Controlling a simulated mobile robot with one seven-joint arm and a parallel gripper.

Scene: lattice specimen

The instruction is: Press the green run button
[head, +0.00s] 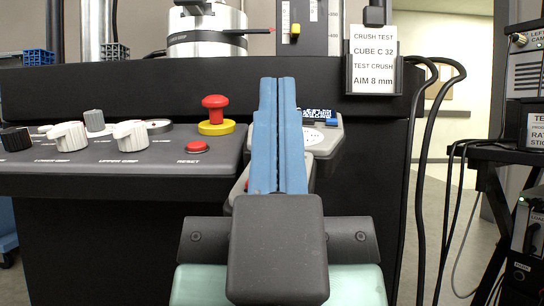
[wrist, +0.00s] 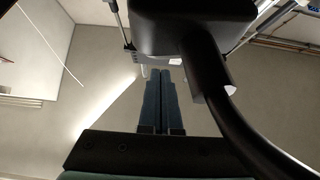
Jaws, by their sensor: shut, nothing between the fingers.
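No green run button shows in either view. My gripper (head: 277,80) stands in the middle of the head view, its two long blue fingers pressed together and pointing up, with nothing between them. It also shows in the wrist view (wrist: 163,72), fingers together. Behind the fingers is a grey control box (head: 325,140) with a small lit display and a blue key. The fingers hide much of this box, including any buttons behind them. A bit of red shows just left of the fingers, too small to make out.
A grey panel (head: 120,165) at left carries white knobs, a red emergency stop (head: 215,108) on a yellow base and a red reset button (head: 196,147). A sign (head: 374,60) reads crush test, cube C 32, aim 8 mm. Black cables (head: 425,170) hang at right.

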